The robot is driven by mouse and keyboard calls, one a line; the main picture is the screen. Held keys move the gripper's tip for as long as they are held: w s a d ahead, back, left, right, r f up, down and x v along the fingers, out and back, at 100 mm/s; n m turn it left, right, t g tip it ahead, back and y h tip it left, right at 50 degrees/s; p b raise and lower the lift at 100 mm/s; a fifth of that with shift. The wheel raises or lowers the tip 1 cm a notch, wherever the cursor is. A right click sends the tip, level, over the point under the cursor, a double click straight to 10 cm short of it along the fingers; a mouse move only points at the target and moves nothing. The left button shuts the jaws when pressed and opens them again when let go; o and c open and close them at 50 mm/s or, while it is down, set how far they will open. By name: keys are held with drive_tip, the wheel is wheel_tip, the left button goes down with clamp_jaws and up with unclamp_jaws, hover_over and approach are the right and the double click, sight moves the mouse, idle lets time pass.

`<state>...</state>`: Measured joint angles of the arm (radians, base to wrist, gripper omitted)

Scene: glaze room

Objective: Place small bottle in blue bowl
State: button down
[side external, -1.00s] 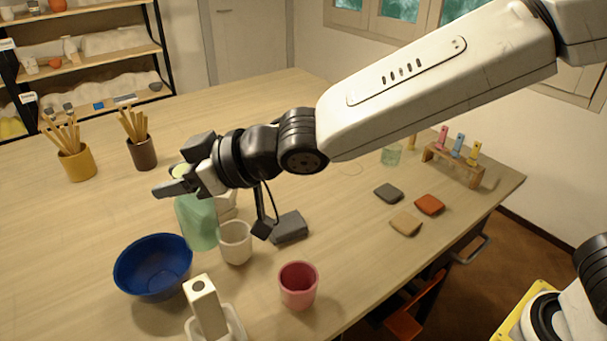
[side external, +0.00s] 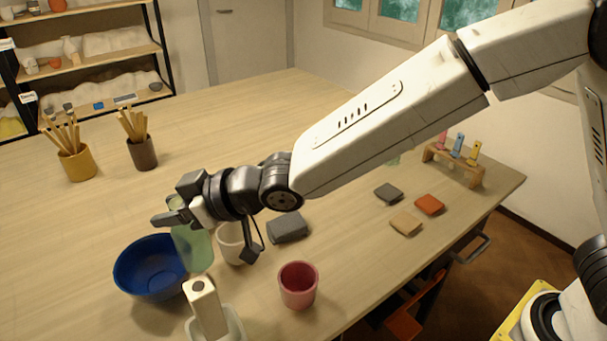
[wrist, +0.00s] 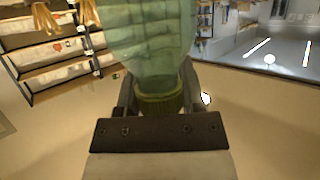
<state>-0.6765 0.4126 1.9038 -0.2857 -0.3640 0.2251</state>
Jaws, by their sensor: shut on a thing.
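My gripper (side external: 172,217) is shut on the neck of a translucent green bottle (side external: 194,248). The bottle hangs below the fingers, at the right rim of the blue bowl (side external: 140,272) in the side view; I cannot tell whether it is over or beside the bowl. In the wrist view, the green bottle (wrist: 150,45) fills the upper middle, its neck between the fingers (wrist: 158,100). The bowl is not visible there. A cream square bottle (side external: 206,308) stands in a white dish (side external: 236,326) in front of the bowl.
A white cup (side external: 230,243) and a grey block (side external: 287,228) are close to the right of the green bottle. A pink cup (side external: 298,285) stands nearer the front. Pots of sticks (side external: 75,165) stand at the back left. The table's middle back is clear.

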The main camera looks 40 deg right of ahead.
drive_tip(key=w+a+f, duration=0.6)
drive_tip(key=w+f, duration=0.2)
drive_tip(key=w, duration=0.1)
idle(0.4)
drive_tip(key=shift+a+f, duration=0.1)
drive_tip(key=shift+f, duration=0.05)
drive_tip(key=shift+w+a+f, duration=0.1)
drive_tip(key=shift+w+f, duration=0.05)
drive_tip(key=shift+f, duration=0.75)
drive_tip(key=shift+w+a+f, duration=0.1)
drive_tip(key=shift+f, duration=0.75)
drive_tip(key=shift+f, duration=0.15)
drive_tip(key=shift+c, duration=1)
unclamp_jaws()
drive_tip(key=shift+d, duration=0.1)
drive_tip(key=shift+r, duration=0.2)
